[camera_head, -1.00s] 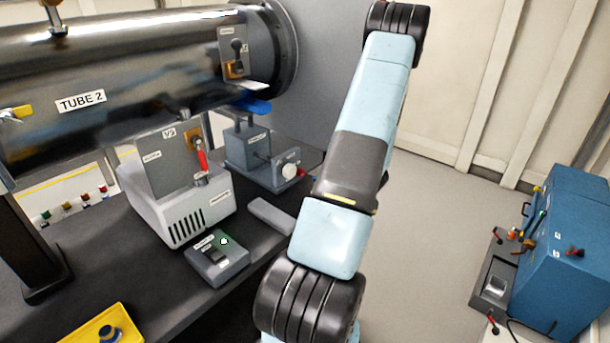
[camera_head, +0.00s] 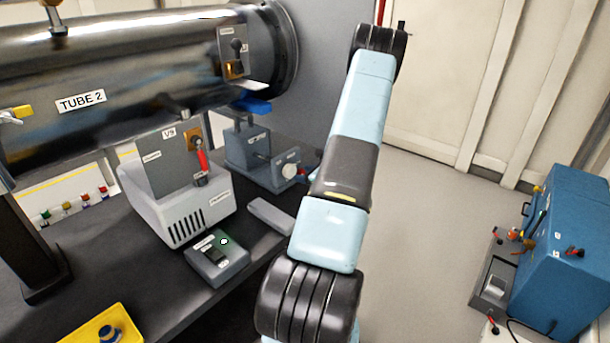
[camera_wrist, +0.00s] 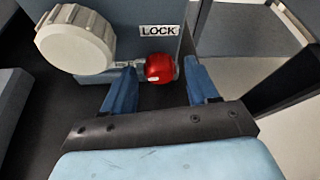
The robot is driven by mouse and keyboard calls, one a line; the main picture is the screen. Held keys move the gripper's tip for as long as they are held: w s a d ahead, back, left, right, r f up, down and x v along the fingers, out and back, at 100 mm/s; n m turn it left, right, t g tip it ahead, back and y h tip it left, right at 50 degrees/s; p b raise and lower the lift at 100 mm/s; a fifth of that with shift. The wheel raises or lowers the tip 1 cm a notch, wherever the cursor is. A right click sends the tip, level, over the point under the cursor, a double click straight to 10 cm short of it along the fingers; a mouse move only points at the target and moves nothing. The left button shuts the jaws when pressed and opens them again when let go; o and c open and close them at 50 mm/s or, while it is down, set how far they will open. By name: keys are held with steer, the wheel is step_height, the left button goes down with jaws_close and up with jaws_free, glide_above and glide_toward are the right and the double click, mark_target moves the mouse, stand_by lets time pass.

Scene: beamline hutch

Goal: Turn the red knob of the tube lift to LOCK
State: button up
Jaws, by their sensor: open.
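The tube lift (camera_head: 250,155) is a grey-blue block on the bench, with a white round handwheel (camera_head: 290,171) on its front. In the wrist view the handwheel (camera_wrist: 75,40) is at upper left. The red knob (camera_wrist: 159,67) sits just below the LOCK label (camera_wrist: 162,30), on a small metal stem pointing left. My gripper (camera_wrist: 163,80) has its two blue fingers apart, one on each side of the red knob. The right finger is clear of it; I cannot tell whether the left finger touches the knob or its stem.
A long steel tube labelled TUBE 2 (camera_head: 130,85) hangs above the bench. A pale grey pump unit (camera_head: 195,215), a small switch box (camera_head: 217,262) and a grey bar (camera_head: 270,216) stand near the lift. A blue cabinet (camera_head: 565,250) stands at right, with open floor between.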

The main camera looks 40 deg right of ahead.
steer(key=c, duration=1)
steer(key=shift+c, duration=0.2)
steer(key=m+y, duration=0.2)
steer(key=shift+d+m, duration=0.2)
steer(key=shift+m, duration=0.2)
steer(key=m+y, duration=0.2)
steer(key=m, duration=0.1)
steer(key=shift+d+f, duration=0.1)
steer(key=shift+d, duration=0.05)
steer(key=m+y, duration=0.2)
steer(key=m, duration=0.1)
steer(key=shift+d+f+m+t, duration=0.1)
steer(key=shift+d+m+t, duration=0.05)
steer(key=shift+m+t, duration=0.2)
steer(key=shift+d+f+m+t+y, duration=0.1)
steer(key=shift+m+t+y, duration=0.2)
steer(key=shift+m, duration=0.6)
steer(key=shift+f+m+t+y, duration=0.15)
steer(key=shift+m+y, duration=0.25)
steer(key=shift+m, duration=0.45)
